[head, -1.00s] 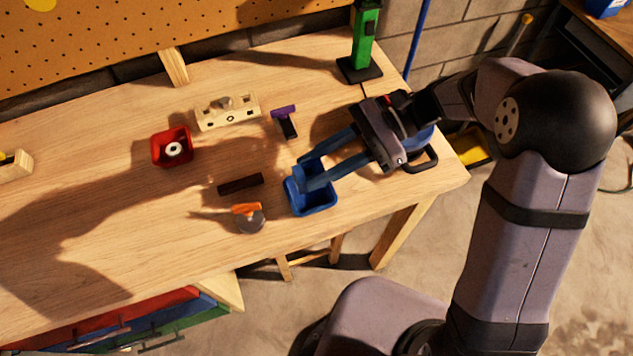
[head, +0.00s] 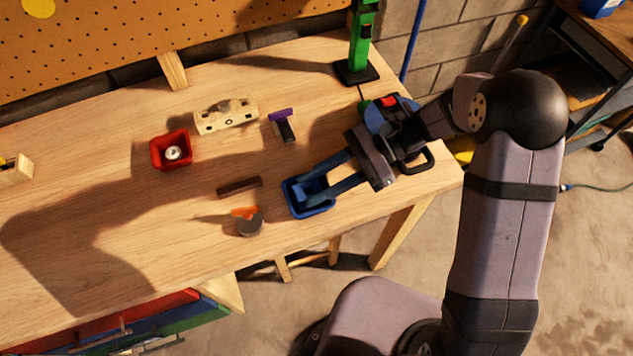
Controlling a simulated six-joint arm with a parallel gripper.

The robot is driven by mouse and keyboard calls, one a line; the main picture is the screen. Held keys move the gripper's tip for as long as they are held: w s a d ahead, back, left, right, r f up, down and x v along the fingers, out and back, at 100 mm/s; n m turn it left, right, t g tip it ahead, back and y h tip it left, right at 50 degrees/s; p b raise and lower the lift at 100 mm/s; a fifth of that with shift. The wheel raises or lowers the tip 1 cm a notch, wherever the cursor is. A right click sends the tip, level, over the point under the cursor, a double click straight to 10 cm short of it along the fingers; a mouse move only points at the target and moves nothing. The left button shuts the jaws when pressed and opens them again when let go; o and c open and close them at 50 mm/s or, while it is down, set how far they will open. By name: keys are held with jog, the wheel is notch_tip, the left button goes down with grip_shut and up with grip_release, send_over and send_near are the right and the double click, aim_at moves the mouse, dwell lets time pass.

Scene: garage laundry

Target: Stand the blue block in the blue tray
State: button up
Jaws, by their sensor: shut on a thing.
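The blue tray (head: 314,212) sits near the front edge of the workbench, right of its middle. My gripper (head: 312,186), with long blue fingers, reaches into the tray from the upper right. It is shut on the blue block (head: 304,186), which is mostly hidden between the fingertips and blends with the tray. The block appears to be low inside the tray. I cannot tell whether it touches the floor of the tray or how upright it is.
A dark brown bar (head: 239,187) and an orange-and-grey object (head: 248,222) lie just left of the tray. A purple-topped tool (head: 282,125), a pale wooden block with knobs (head: 226,116) and a red tray (head: 171,151) lie farther back. A green post (head: 360,45) stands at the back.

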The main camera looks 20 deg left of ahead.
jog(key=shift+f, duration=0.15)
jog(key=o, duration=0.8)
jog(key=shift+c, duration=0.2)
jog(key=shift+r, duration=0.2)
jog(key=b+v, duration=0.3)
jog(key=v, duration=0.9)
